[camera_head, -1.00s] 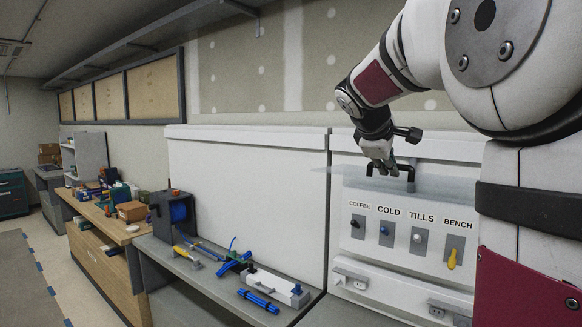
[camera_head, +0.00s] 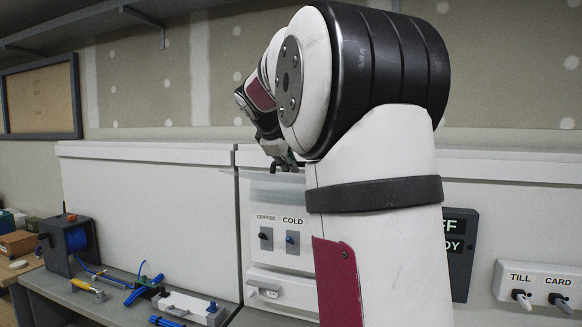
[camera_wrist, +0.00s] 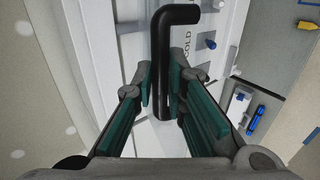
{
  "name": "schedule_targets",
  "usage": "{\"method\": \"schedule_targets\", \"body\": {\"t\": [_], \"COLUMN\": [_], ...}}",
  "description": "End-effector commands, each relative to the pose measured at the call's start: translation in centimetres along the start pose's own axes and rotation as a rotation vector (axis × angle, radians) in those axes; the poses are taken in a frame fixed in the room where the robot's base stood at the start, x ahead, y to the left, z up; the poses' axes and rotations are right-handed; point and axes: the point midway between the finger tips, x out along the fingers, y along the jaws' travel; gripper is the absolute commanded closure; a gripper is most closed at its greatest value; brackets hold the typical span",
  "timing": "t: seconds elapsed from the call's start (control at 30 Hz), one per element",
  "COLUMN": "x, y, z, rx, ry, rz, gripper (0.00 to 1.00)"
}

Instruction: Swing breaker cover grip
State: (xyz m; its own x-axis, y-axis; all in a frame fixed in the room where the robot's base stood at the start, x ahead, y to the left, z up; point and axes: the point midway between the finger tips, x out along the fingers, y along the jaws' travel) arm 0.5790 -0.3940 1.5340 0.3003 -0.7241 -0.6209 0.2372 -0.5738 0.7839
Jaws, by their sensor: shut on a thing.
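The black bent cover grip (camera_head: 284,168) is at the panel's top. It also shows large in the wrist view (camera_wrist: 178,17), running down between my fingers. My gripper (camera_wrist: 160,85) is shut on this grip, with a green-padded finger on each side. In the head view my gripper (camera_head: 288,158) is small and partly behind my arm.
Right of my arm are a dark sign (camera_head: 460,250) and a TILL and CARD socket box (camera_head: 540,287).

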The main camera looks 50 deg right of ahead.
Motion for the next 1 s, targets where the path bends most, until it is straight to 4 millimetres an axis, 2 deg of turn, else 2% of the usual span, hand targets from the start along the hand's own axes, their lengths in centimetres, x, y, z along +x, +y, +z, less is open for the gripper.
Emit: {"method": "schedule_targets", "body": {"t": [0.1,0.23,0.67,0.87,0.9,0.97,1.0], "x": [0.1,0.1,0.2,0.3,0.3,0.3,0.3], "y": [1.3,2.0,2.2,2.9,2.8,2.8,2.8], "z": [0.3,0.2,0.1,0.2,0.2,0.1,0.1], "rx": [0.001,0.001,0.000,0.002,0.001,0.001,0.001], "ry": [-0.004,-0.002,-0.002,-0.002,-0.002,-0.002,-0.002], "rz": [0.001,0.002,0.002,0.003,0.003,0.002,0.002], "gripper": [1.00,1.00,1.00,1.00,0.78,0.65,0.64]}}
